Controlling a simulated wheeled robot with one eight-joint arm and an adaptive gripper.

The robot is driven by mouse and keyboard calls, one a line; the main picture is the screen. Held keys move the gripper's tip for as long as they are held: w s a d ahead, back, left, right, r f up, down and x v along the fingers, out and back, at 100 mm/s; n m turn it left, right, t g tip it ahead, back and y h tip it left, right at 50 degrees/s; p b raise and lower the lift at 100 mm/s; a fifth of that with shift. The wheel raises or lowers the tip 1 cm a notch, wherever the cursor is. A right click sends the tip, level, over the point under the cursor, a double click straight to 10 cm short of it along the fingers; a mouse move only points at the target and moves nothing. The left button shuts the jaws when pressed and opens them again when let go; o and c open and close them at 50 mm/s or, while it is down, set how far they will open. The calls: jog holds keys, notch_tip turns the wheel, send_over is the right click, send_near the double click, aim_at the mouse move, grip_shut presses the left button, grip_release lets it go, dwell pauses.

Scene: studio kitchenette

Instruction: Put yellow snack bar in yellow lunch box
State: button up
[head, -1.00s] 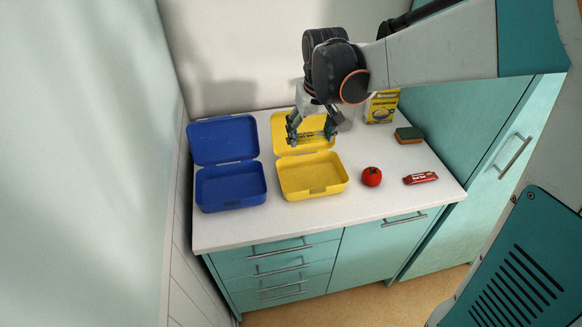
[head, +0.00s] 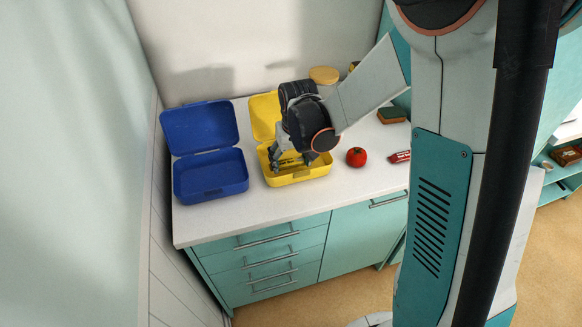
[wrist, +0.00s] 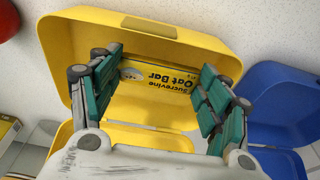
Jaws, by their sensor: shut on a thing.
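The yellow lunch box (head: 315,175) stands open on the counter, its lid raised at the back; it also shows in the wrist view (wrist: 205,52). My gripper (head: 290,163) is low over its front tray, pointing down. In the wrist view, my gripper (wrist: 158,95) is shut on the yellow snack bar (wrist: 160,84), labelled "Oat Bar", with a finger at each end. The bar is within the outline of the tray. I cannot tell if it touches the floor. My wrist hides part of the lid and tray in the head view.
An open blue lunch box (head: 210,178) stands close on the left. A tomato (head: 356,157) and a red-wrapped bar (head: 399,157) lie on the right. A sponge (head: 391,116) and a round yellow lid (head: 323,75) are further back. The front counter strip is clear.

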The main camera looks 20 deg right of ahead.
aim_at(291, 164)
jog(key=shift+s+x, duration=0.15)
jog(key=shift+x, duration=0.55)
jog(key=shift+s+x, duration=0.15)
jog(key=shift+x, duration=0.55)
jog(key=shift+f+b, duration=0.15)
jog(key=shift+b, duration=0.2)
jog(key=o, duration=1)
jog(key=shift+o, duration=0.2)
jog(key=p+v, duration=0.4)
jog(key=v, duration=0.8)
jog(key=s+r+t, duration=0.2)
jog(key=s+r, duration=0.3)
jog(key=s, duration=0.4)
jog(key=s+d+r+t, duration=0.1)
jog(key=s+r+t, duration=0.1)
jog(key=s+r, duration=0.4)
jog(key=s, duration=0.4)
jog(key=shift+d+r+t, duration=0.2)
jog(key=shift+d+t, duration=0.05)
jog(key=shift+t, duration=0.15)
